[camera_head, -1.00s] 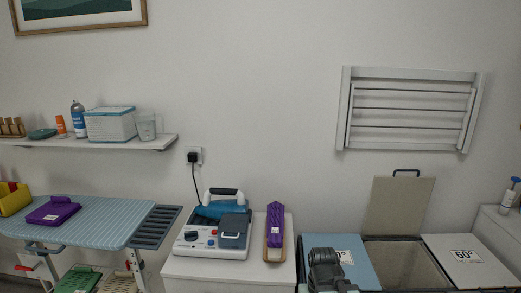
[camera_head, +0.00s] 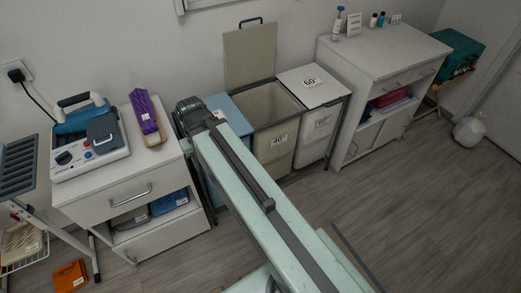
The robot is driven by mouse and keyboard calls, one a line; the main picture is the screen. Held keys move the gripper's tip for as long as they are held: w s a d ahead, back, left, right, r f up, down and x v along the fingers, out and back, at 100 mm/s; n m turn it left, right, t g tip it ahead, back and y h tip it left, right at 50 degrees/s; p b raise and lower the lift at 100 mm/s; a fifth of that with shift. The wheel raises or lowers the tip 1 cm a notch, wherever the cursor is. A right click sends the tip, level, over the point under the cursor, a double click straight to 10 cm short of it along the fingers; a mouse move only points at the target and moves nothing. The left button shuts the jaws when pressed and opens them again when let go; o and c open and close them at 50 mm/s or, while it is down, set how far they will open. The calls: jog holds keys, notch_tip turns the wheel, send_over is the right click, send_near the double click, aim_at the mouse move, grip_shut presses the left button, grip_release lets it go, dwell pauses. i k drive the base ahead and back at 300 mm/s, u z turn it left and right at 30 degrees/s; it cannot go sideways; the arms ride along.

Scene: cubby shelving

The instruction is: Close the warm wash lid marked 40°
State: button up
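The laundry sorter stands against the wall with three bins side by side. The beige lid (camera_head: 250,56) of the middle bin is open and stands upright at the back, with a dark handle on its top edge. The middle bin (camera_head: 276,141) has a 40° label on its front, and its opening shows. My gripper (camera_head: 190,108) is at the far end of my arm, by the left bin's blue lid (camera_head: 229,114), to the left of the open bin. It is apart from the beige lid. Its fingers are too small and dark to read.
The white 60° lid (camera_head: 313,84) is shut on the right. A white cabinet (camera_head: 380,50) with bottles stands further right. Wooden floor at the right front is clear.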

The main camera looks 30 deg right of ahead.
aim_at(249, 51)
jog(key=z, duration=1.45)
jog(key=i, duration=0.5)
jog(key=u, duration=2.05)
